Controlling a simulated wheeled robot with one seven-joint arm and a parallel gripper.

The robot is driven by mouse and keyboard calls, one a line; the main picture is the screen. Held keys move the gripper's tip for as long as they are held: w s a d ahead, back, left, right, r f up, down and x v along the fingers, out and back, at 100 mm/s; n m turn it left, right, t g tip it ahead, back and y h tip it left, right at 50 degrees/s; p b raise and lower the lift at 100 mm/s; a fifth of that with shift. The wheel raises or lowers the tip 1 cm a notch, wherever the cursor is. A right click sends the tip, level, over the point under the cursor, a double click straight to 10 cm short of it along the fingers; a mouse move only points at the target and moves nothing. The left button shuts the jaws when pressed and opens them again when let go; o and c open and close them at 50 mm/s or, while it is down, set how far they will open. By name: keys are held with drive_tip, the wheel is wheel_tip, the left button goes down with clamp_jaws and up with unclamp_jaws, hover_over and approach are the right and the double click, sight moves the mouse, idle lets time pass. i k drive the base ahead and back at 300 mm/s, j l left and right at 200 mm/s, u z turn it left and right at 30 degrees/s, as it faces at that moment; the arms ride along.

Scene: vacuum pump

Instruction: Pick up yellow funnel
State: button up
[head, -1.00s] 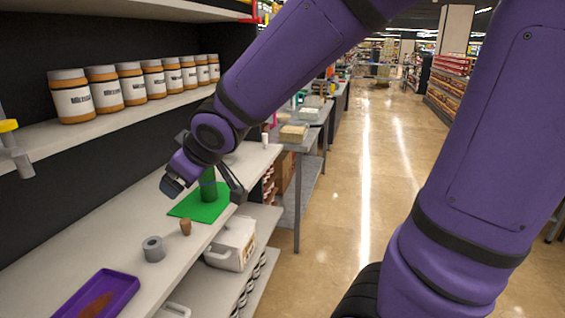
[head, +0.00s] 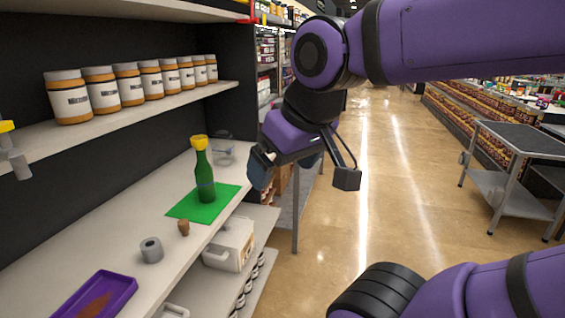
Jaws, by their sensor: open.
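A yellow funnel (head: 199,142) sits on the mouth of a green bottle (head: 204,178). The bottle stands upright on a green mat (head: 226,196) on the shelf. My gripper (head: 303,181) is open and empty, in the air to the right of the bottle and past the shelf's front edge. It is apart from the funnel, and its fingers point downward.
A clear container (head: 223,150) stands behind the bottle. A brown cork (head: 184,228), a grey ring (head: 151,250) and a purple tray (head: 96,297) lie nearer on the shelf. Several jars (head: 101,88) line the upper shelf.

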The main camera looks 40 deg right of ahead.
sight(199, 142)
drive_tip(key=i+l, duration=0.75)
drive_tip(key=l, duration=0.3)
drive_tip(key=i+l+z, duration=0.1)
drive_tip(key=i+l, duration=0.3)
drive_tip(key=l, duration=0.1)
